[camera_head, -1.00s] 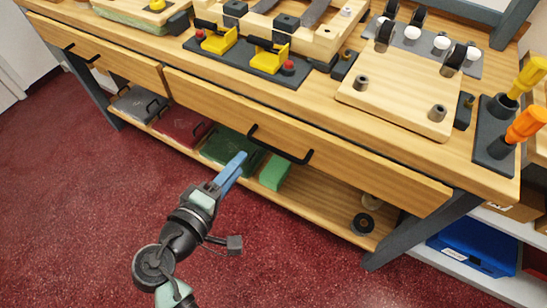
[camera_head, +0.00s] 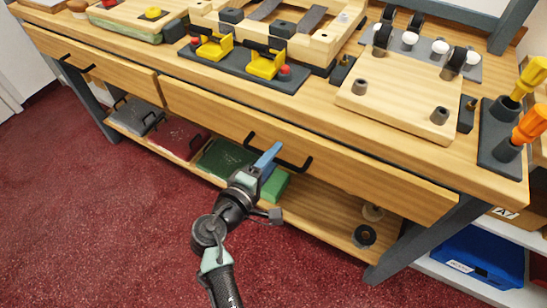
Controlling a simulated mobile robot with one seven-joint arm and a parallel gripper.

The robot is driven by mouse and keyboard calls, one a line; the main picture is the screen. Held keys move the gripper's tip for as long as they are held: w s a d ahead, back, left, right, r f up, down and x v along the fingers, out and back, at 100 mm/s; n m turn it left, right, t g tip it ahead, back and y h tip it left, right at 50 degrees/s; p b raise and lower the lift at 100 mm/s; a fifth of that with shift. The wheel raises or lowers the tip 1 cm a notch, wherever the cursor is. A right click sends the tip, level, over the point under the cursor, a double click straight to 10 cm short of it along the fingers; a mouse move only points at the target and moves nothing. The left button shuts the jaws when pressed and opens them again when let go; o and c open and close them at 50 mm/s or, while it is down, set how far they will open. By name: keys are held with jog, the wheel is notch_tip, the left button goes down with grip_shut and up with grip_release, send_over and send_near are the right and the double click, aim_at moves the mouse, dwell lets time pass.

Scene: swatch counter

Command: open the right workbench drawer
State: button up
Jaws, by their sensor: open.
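The right workbench drawer (camera_head: 365,172) is a wide wooden front under the bench top, and it looks closed. Its black bar handle (camera_head: 291,163) runs along the middle of the front. My gripper (camera_head: 271,151) has blue fingers and comes up from below, its tips overlapping the handle in the picture. The jaws are open. The fingers hide part of the handle, and I cannot tell whether they touch it or straddle it. The left drawer (camera_head: 105,72) has a similar black handle (camera_head: 72,66) and looks closed.
A lower shelf (camera_head: 325,217) holds dark cases, a green block (camera_head: 275,186) close to my gripper and a black roll (camera_head: 364,235). Clamps and wooden fixtures crowd the bench top (camera_head: 320,108). A dark bench leg (camera_head: 418,236) stands at right. Red floor (camera_head: 90,210) in front is clear.

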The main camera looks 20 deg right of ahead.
jog(key=shift+w+d, duration=0.1)
jog(key=shift+d, duration=0.05)
grip_shut()
dwell(1.4)
